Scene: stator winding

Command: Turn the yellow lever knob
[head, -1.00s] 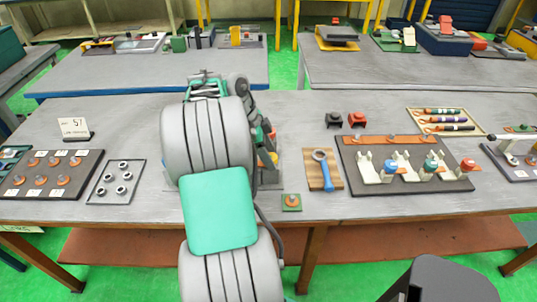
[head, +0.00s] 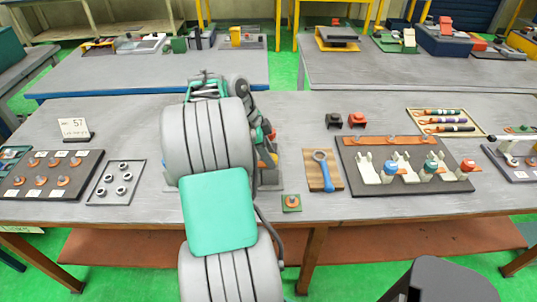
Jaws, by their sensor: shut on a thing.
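A machine with a green frame and dark parts (head: 207,86) stands on the front table, mostly hidden behind my grey and green arm. I cannot tell which of these, if any, is the yellow lever knob. My gripper is hidden behind my arm links, so its hold and its contact with the knob do not show.
Left are a small parts tray (head: 117,201) and a number sign (head: 73,127). Bare table lies between them.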

